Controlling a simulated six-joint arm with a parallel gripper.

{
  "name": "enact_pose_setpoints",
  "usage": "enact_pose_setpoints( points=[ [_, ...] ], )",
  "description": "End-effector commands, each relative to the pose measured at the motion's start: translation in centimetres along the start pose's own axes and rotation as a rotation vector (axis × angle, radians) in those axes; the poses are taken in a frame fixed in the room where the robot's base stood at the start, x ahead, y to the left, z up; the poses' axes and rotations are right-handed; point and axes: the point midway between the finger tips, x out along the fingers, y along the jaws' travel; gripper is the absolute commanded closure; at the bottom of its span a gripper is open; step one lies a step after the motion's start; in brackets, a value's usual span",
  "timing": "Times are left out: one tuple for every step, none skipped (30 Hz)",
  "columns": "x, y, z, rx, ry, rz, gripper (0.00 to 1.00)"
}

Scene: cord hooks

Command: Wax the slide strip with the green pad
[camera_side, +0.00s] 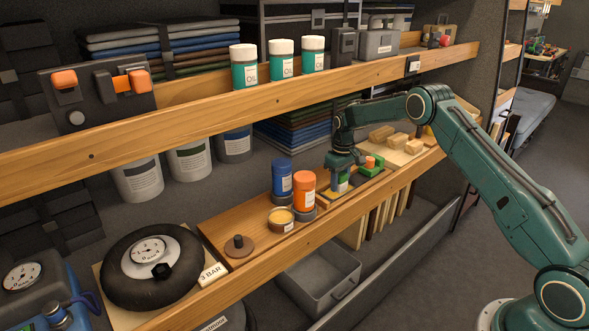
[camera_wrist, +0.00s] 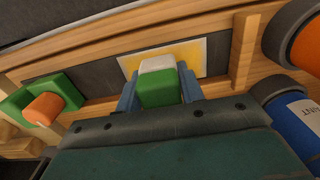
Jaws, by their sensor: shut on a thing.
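My gripper (camera_wrist: 159,88) is shut on the green pad (camera_wrist: 158,92), a green block with a whitish end. In the side view my gripper (camera_side: 341,172) points down over the wooden tray, with the pad (camera_side: 340,187) below it. A dark flat strip (camera_wrist: 85,62), which looks like the slide strip, runs along the tray in the wrist view. The pad is over a pale-edged yellow patch (camera_wrist: 192,52) at the strip's right part. I cannot tell whether the pad touches it. A green block with an orange knob (camera_wrist: 45,108) is at the strip's left; it also shows in the side view (camera_side: 371,163).
A blue bottle (camera_side: 282,178), an orange bottle (camera_side: 304,190) and an open tin with yellow contents (camera_side: 281,217) stand left of my gripper. Wooden blocks (camera_side: 382,136) lie behind. The shelf's front rail (camera_side: 300,235) and the upper shelf board (camera_side: 210,108) border the space.

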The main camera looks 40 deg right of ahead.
Motion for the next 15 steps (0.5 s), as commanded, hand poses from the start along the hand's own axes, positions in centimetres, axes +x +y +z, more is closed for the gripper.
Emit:
enact_pose_setpoints(
  points=[
    [0.0,-0.6,0.0,-0.003,-0.001,0.0,0.8],
    [0.0,-0.8,0.0,-0.003,-0.001,0.0,0.8],
    [0.0,-1.2,0.0,-0.003,-0.001,0.0,0.8],
    [0.0,-1.4,0.0,-0.003,-0.001,0.0,0.8],
    [0.0,-1.7,0.0,-0.002,-0.001,0.0,0.8],
    [0.0,-2.1,0.0,-0.002,-0.002,0.0,0.8],
    [0.0,-2.4,0.0,-0.003,-0.002,0.0,0.8],
    [0.0,-2.7,0.0,-0.003,-0.002,0.0,0.8],
    [0.0,-3.0,0.0,-0.003,-0.002,0.0,0.8],
    [0.0,-3.3,0.0,-0.003,-0.001,0.0,0.8],
    [0.0,-3.5,0.0,-0.003,-0.001,0.0,0.8],
    [0.0,-3.9,0.0,-0.002,-0.001,0.0,0.8],
    [0.0,-4.2,0.0,-0.003,-0.001,0.0,0.8],
    [0.0,-4.5,0.0,-0.003,-0.001,0.0,0.8],
    [0.0,-4.8,0.0,-0.003,-0.001,0.0,0.8]
  ],
)
